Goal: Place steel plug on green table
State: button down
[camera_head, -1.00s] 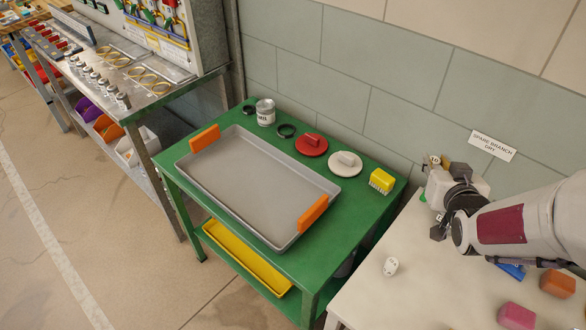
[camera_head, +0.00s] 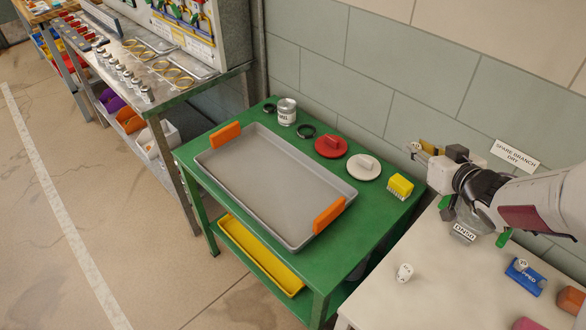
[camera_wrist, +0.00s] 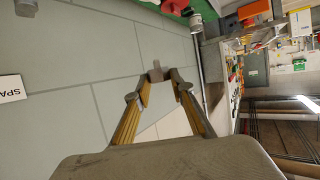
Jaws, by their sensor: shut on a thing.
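My gripper (camera_head: 418,148) is at the right in the head view, raised between the green table and the pale worktop, with its tips pointing left towards the wall side. In the wrist view my gripper (camera_wrist: 157,77) is closed around a small grey-brown piece (camera_wrist: 155,74), which looks like the steel plug; its full shape is hard to tell. The green table (camera_head: 338,252) stands in the middle of the head view. The held piece is in the air, apart from the table.
A grey tray (camera_head: 275,190) with orange handles fills much of the green table. Bare green strips lie between.

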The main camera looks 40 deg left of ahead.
jog(key=shift+s+a+f+n+g+y, duration=0.1)
jog(key=shift+a+f+n+g+y, duration=0.45)
jog(key=shift+a, duration=0.2)
jog(key=shift+a+f+n+g, duration=0.35)
jog(key=shift+n, duration=0.1)
jog(key=shift+s+f, duration=0.1)
jog(key=shift+f, duration=2.4)
jog(key=shift+f, duration=0.1)
send_over(385, 216)
notch_tip(385, 216, down, 14)
jog(key=shift+r, duration=0.1)
jog(key=shift+f, duration=2)
jog(key=shift+f, duration=0.15)
